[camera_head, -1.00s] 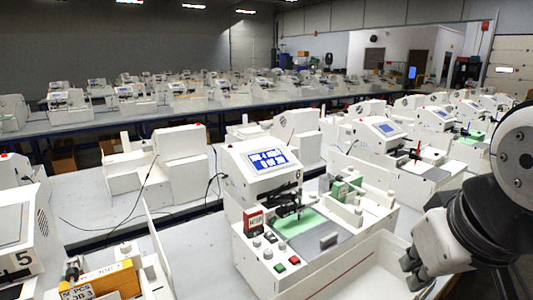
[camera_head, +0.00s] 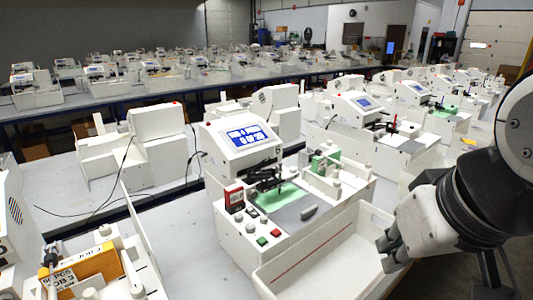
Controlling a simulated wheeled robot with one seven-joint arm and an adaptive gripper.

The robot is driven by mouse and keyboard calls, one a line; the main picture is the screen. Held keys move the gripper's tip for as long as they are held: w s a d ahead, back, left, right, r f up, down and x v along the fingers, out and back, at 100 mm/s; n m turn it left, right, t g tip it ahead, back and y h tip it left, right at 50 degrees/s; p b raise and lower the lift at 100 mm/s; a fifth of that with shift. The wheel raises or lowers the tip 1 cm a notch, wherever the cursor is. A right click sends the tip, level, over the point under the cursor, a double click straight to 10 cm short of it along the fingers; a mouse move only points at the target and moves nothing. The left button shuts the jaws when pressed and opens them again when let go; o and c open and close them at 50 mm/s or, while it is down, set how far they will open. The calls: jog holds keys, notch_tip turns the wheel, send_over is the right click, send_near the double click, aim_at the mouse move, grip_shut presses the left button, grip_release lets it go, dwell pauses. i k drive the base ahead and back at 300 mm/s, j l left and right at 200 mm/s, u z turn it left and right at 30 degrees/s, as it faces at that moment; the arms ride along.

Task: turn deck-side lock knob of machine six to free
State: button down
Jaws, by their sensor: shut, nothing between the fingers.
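The nearest whole plotter (camera_head: 245,165) stands in the middle, white, with a lit blue screen (camera_head: 247,135). My gripper (camera_head: 386,254) is shut and empty, right of the plotter, over the open white tray's right side, apart from the knobs.
A white open tray (camera_head: 283,277) lies in front of the plotter. Another machine with an orange block (camera_head: 95,264) stands at the lower left. More plotters (camera_head: 362,118) line the bench to the right. Black cables (camera_head: 100,212) lie on the bench at left.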

aim_at(338, 183)
jog(key=i+l, duration=0.15)
jog(key=l, duration=0.25)
jog(key=i+l, duration=0.1)
jog(key=l, duration=0.25)
jog(key=i+l, duration=0.15)
jog(key=l, duration=0.25)
jog(key=i+l, duration=0.1)
jog(key=l, duration=0.25)
